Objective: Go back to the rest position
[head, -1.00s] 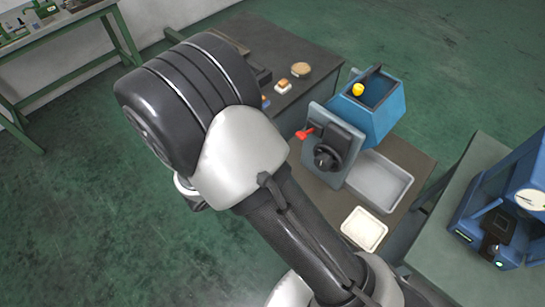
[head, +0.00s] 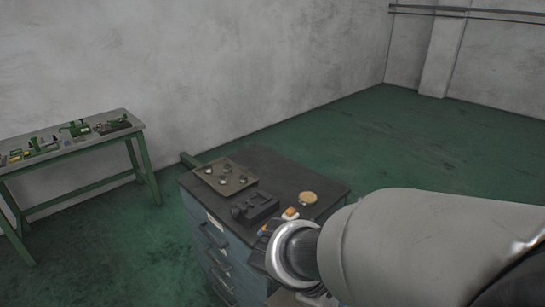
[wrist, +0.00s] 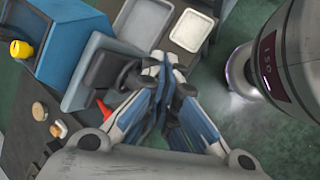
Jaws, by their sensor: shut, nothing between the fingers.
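My gripper (wrist: 165,70) shows in the wrist view with its fingers together and nothing between them. It hangs above the floor and the bench edge, next to a grey machine plate with a black knob (wrist: 128,78) and a red handle (wrist: 104,108). In the head view my own arm covers the lower right, and the gripper is hidden there.
A blue machine body (wrist: 70,42) with a yellow knob (wrist: 21,49) stands at the wrist view's upper left, near two trays (wrist: 143,22) (wrist: 192,30). In the head view a drawer cabinet (head: 229,258) carries a parts tray (head: 225,163); a green-legged bench (head: 146,165) stands left.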

